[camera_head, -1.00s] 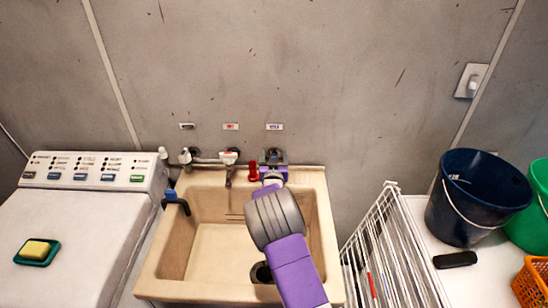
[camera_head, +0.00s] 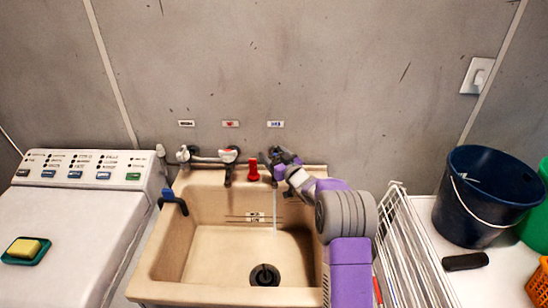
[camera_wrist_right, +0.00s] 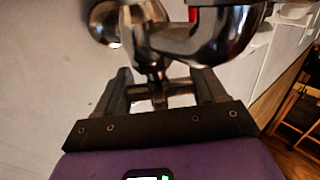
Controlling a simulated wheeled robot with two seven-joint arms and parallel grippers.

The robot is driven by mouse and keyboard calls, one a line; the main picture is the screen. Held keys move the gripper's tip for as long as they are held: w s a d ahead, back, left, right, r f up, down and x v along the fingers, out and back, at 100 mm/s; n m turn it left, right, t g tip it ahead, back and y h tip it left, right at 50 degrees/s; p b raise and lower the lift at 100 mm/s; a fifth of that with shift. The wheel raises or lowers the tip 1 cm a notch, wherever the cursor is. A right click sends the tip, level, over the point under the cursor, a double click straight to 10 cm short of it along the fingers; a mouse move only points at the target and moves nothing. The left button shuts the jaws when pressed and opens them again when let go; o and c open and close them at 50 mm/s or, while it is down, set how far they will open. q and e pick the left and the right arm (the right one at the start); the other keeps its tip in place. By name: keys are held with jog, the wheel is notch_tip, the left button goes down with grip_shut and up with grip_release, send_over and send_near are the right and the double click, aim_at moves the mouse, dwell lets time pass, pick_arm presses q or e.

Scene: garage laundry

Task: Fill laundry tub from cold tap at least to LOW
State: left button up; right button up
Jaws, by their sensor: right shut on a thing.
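The beige laundry tub (camera_head: 160,262) stands against the wall, with level marks (camera_head: 255,217) on its inner back wall. My right gripper (camera_head: 280,160) is shut on the handle of the chrome cold tap (camera_wrist_right: 190,45), under the blue label (camera_head: 275,124). In the right wrist view my fingers (camera_wrist_right: 160,92) sit on both sides of the handle. A thin pale stream of water (camera_head: 275,212) falls from this tap. The tub floor shows no clear pool. The dark drain (camera_head: 265,276) is visible; I cannot tell whether it is plugged. A red object (camera_head: 252,170) stands on the back ledge.
Another tap with a white top (camera_head: 229,156) is left of the red object. A blue hook-like part (camera_head: 173,202) is at the tub's left rim. A washing machine (camera_head: 70,225) is left; a white rack (camera_head: 405,250) and navy bucket (camera_head: 480,200) are right.

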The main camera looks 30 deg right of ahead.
jog(key=n+y+p, duration=0.1)
jog(key=y, duration=0.1)
jog(key=n+y+p, duration=0.1)
jog(key=y, duration=0.1)
jog(key=shift+r+n+g+p, duration=0.3)
jog(key=shift+r+p, duration=0.05)
jog(key=shift+a+f+n+g+y+p, duration=0.1)
jog(key=shift+n+g+y+p, duration=0.4)
jog(key=shift+n+y+p, duration=0.5)
jog(key=shift+a+n+g+y+p, duration=0.1)
jog(key=shift+n+g+y+p, duration=0.45)
jog(key=shift+y, duration=0.75)
jog(key=o, duration=1)
jog(key=shift+o, duration=0.2)
jog(key=shift+f, duration=0.1)
jog(key=shift+s, duration=0.1)
jog(key=shift+s+d, duration=0.1)
jog(key=shift+s, duration=0.05)
jog(key=v, duration=0.7)
